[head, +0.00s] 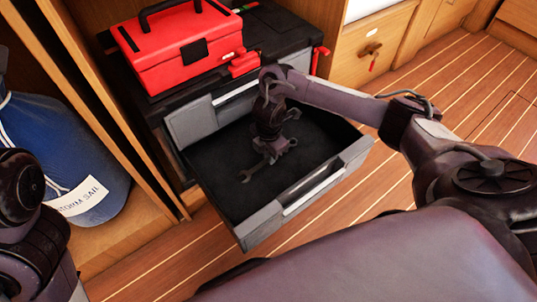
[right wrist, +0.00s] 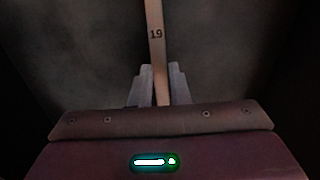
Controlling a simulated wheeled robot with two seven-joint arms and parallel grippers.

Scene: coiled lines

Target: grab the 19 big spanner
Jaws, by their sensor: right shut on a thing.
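The 19 spanner (right wrist: 156,35) shows in the right wrist view as a pale, narrow shank marked "19", running up from between my fingers. My right gripper (right wrist: 161,80) has a finger on each side of the shank and is shut on it. In the head view my right gripper (head: 271,150) points down into the open drawer. One forked end of the spanner (head: 247,176) shows to its lower left, close to the drawer floor. The gripper hides part of the spanner. My left gripper is out of view; only left arm links show.
The drawer (head: 215,193) is pulled out, with raised walls around a dark floor. A red toolbox (head: 180,55) stands on the black cabinet above it. A blue sail bag (head: 60,150) sits in the left locker. Wooden floor (head: 400,180) lies right of the drawer.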

